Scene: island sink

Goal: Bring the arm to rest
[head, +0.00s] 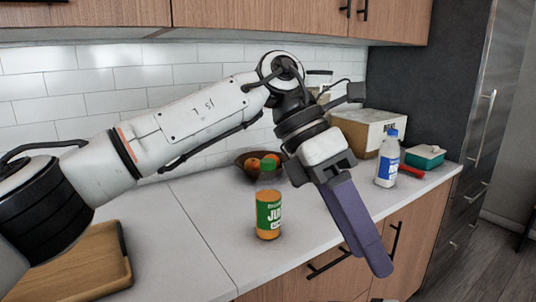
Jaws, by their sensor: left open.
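My left arm (195,115) reaches in from the left across the counter and bends down at its wrist. My left gripper (372,262) points down and to the right, in front of the counter's front edge. Its purple fingers overlap in this view, and nothing shows held between them. The fingertips hang in front of the lower cabinet doors, apart from the objects on the counter. My right gripper is not in view.
Behind are a fruit bowl (246,160), a bread box (368,130), a white-blue bottle (388,160) and a teal container (425,155). A wooden tray (85,268) lies lower left.

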